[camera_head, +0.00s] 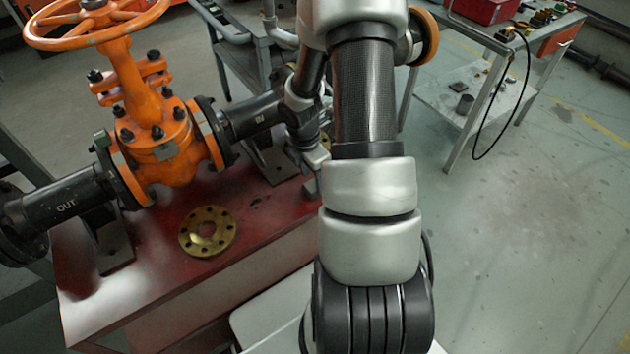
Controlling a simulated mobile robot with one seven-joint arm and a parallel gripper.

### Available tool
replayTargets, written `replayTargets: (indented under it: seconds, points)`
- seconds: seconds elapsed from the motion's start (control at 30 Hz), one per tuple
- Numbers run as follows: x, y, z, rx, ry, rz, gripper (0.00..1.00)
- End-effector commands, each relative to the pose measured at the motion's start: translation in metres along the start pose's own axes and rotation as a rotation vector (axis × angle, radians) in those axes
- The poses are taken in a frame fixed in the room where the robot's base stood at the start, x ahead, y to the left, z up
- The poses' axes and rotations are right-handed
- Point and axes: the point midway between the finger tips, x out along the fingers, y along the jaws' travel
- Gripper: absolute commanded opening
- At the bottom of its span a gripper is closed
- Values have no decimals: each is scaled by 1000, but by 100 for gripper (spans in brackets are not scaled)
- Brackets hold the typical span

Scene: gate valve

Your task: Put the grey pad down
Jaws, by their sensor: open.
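My gripper (316,167) is partly in view beside my forearm, low over the back right part of the red bench top (258,222). It is open. My arm hides much of it and the bench surface around it. I cannot make out a grey pad for certain, in the gripper or on the bench. The orange gate valve (160,140) stands on the bench to the left of my gripper, between two black pipe ends. A brass-coloured flange ring (207,231) lies flat on the bench in front of the valve.
The black pipe (255,118) and its support stand close to the left of my gripper. The bench's front right is bare. A metal cart (440,112) with tools and a hanging black cable stands at the back right. The floor on the right is clear.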

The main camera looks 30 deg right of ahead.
Motion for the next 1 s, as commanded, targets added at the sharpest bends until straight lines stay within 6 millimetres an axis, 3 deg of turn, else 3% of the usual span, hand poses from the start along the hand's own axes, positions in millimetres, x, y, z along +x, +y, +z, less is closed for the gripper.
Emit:
replayTargets:
  seconds: [0.03,0.1,0.4,0.6,1.0]
  points:
    - [-18,0,2,1,-2,3,53]
    - [-35,0,2,3,-3,2,53]
    - [-88,-1,2,2,-3,-1,53]
    - [-99,-2,1,0,-2,-4,53]
    - [-99,-2,1,0,-2,-4,53]
